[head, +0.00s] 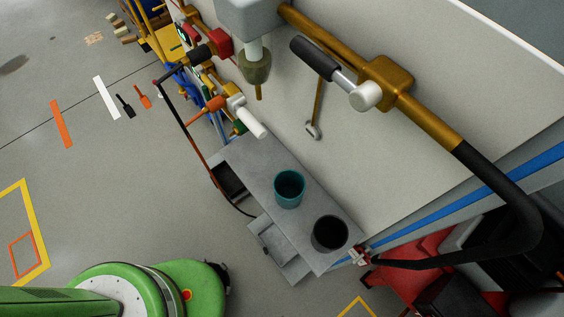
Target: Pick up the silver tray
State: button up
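A grey, shallow tray-like piece (268,237) with raised edges sticks out at the lower left side of a narrow grey bench top (262,172). It is the closest match to a silver tray; I cannot tell whether it is a loose tray or an open drawer. The bench top hides part of it. A teal cup (289,188) and a dark cup (330,233) stand upright on the bench top. My gripper does not show in the head view.
The bench stands against a pale panel (420,170) carrying a brown-and-black bent bar (430,120). Red and black seat-like parts (420,265) are at the lower right. A green rounded body (190,285) is at the bottom left.

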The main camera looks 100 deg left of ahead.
aim_at(276, 244)
jog(key=k+u, duration=0.2)
jog(key=k, duration=0.2)
jog(key=k+j+u, duration=0.2)
jog(key=k, duration=0.2)
jog(key=k+u, duration=0.25)
jog(key=k, duration=0.2)
jog(key=k+j, duration=0.25)
jog(key=k, duration=0.25)
jog(key=k+j, duration=0.25)
jog(key=k, duration=0.2)
jog(key=k+j, duration=0.25)
jog(key=k, duration=0.25)
jog(key=i+u, duration=0.2)
jog(key=i, duration=0.75)
jog(key=i+u, duration=0.2)
jog(key=i, duration=0.8)
